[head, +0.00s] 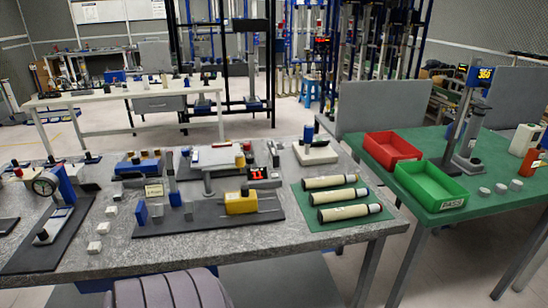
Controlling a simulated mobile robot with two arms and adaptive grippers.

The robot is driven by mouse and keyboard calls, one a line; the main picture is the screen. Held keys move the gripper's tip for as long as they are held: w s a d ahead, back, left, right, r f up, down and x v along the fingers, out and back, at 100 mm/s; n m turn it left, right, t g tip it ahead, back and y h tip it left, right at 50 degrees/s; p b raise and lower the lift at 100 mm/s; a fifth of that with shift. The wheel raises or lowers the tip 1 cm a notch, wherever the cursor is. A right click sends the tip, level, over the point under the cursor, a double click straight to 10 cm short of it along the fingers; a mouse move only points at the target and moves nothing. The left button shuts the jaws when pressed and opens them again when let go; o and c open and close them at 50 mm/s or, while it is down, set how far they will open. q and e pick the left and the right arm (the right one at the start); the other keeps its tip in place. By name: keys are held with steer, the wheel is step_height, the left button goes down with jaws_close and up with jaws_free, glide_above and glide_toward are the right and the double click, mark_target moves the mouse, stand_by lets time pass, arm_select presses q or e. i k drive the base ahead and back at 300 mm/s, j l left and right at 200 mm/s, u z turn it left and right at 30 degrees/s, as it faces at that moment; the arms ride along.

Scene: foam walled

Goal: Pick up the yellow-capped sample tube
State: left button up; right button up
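Three cream cylindrical tubes with dark ends lie side by side on a green mat (301,202) at the right end of the grey speckled table. They are the far tube (329,182), the middle tube (338,197) and the near tube (348,213). I cannot make out a clearly yellow cap on any of them, so I cannot tell which is the yellow-capped one. Neither of my grippers is in view.
On the grey table (260,240), a black base carries a yellow block (241,203), and a dial gauge stand (46,184) is at left. A green-topped table at right holds a red tray (392,149) and a green bin (431,185). A grey ribbed shape (170,291) is below.

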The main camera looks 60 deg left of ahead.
mark_target(328, 182)
steer(key=j+u, duration=0.15)
steer(key=u, duration=0.3)
steer(key=j+u, duration=0.1)
steer(key=u, duration=0.4)
steer(key=i+j+u, duration=0.1)
steer(key=u, duration=0.35)
